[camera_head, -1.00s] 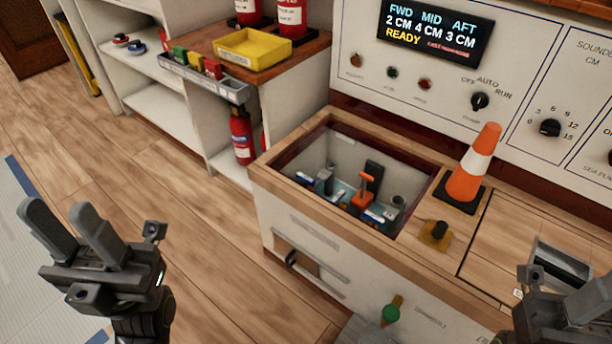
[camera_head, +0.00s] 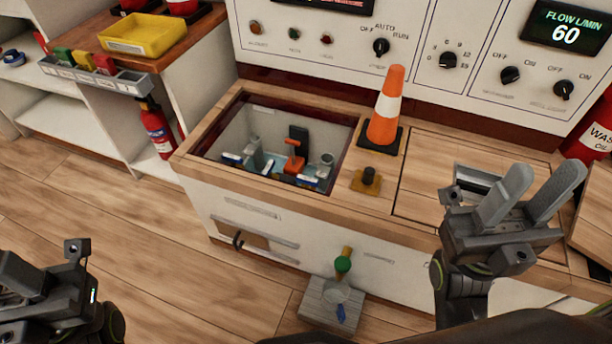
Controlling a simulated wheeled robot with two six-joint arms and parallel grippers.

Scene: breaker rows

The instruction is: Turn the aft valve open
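An open well (camera_head: 198,150) in the wooden counter holds several small fittings. Inside are a grey lever (camera_head: 254,152) on the left, an orange handle (camera_head: 294,160) by a black upright block (camera_head: 298,138), and a grey round fitting (camera_head: 327,160) on the right. Their labels are too small to read, so I cannot tell which is the aft valve. My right gripper (camera_head: 538,182) is open and empty, over the counter to the right of the well and apart from it. My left gripper (camera_head: 45,290) is low at the left edge, far from the well, its fingers mostly cut off.
An orange and white cone (camera_head: 384,108) and a brass fitting with a black knob (camera_head: 368,180) stand right of the well. The knob panel (camera_head: 420,40) rises behind. A yellow tray (camera_head: 143,35) sits on the left shelf.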

